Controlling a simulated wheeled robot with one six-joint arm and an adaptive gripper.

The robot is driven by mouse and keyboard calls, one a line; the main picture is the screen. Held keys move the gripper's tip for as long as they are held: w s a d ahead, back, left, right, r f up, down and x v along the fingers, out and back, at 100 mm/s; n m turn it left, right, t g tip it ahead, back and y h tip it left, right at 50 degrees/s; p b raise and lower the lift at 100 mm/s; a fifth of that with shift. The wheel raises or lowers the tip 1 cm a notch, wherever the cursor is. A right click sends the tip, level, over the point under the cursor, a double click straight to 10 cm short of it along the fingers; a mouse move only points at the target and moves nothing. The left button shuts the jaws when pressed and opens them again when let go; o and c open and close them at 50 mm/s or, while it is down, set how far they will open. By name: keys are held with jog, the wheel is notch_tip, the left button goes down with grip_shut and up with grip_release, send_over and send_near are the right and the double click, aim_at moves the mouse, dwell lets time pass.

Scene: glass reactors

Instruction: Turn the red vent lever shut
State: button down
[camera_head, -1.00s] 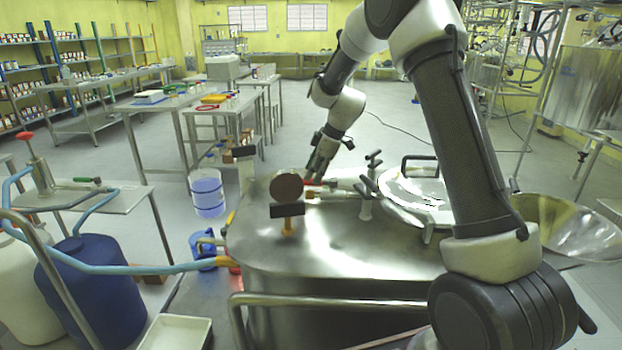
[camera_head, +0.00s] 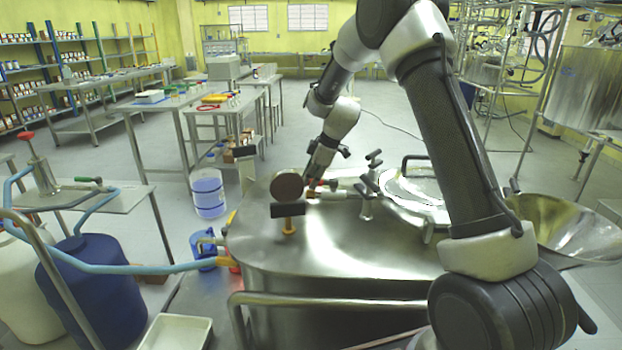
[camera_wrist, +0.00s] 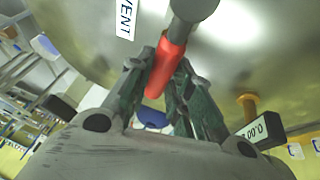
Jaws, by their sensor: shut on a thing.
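The red vent lever (camera_wrist: 170,52) runs from a grey round pivot at the top of the wrist view down between my fingers. My gripper (camera_wrist: 163,75) is shut on the lever, one finger on each side of it. A white VENT label (camera_wrist: 126,18) sits on the metal lid left of the lever. In the head view my gripper (camera_head: 313,181) reaches down to the back of the steel vessel lid (camera_head: 340,240), where only small bits of red show beside the round gauge. The lever's exact angle cannot be told there.
A round brown-faced gauge (camera_head: 287,186) and a dark display box (camera_head: 287,210) stand close in front of my gripper. Metal valve fittings (camera_head: 366,195) and a round hatch (camera_head: 412,188) lie to its right. A steel rail (camera_head: 330,299) runs along the vessel's front.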

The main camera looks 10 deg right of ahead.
jog(key=w+m, duration=0.1)
jog(key=m, duration=0.1)
jog(key=w+d+m+t+h, duration=0.1)
jog(key=m, duration=0.1)
jog(key=shift+w+d, duration=0.1)
jog(key=shift+w, duration=0.1)
jog(key=m, duration=0.1)
jog(key=w+d+m+h, duration=0.1)
jog(key=m, duration=0.1)
jog(key=shift+w+d+t, duration=0.1)
jog(key=shift+w+t, duration=0.05)
jog(key=shift+t, duration=0.15)
jog(key=m, duration=0.1)
jog(key=w+d+m+h, duration=0.1)
jog(key=shift+d+m+h, duration=0.25)
jog(key=shift+m+h, duration=0.05)
jog(key=shift+m, duration=0.1)
jog(key=d+m, duration=0.1)
jog(key=d+m+h, duration=0.1)
jog(key=m, duration=0.2)
jog(key=shift+w+d+m+h, duration=0.3)
jog(key=shift+d+h, duration=0.1)
jog(key=shift+s+d+m+g+h, duration=0.1)
jog(key=shift+d+m+g+h, duration=0.2)
jog(key=shift+d+m, duration=0.5)
jog(key=shift+s+d+m+g+h, duration=0.1)
jog(key=shift+d+m+h, duration=0.3)
jog(key=shift+m, duration=0.7)
jog(key=shift+f, duration=0.1)
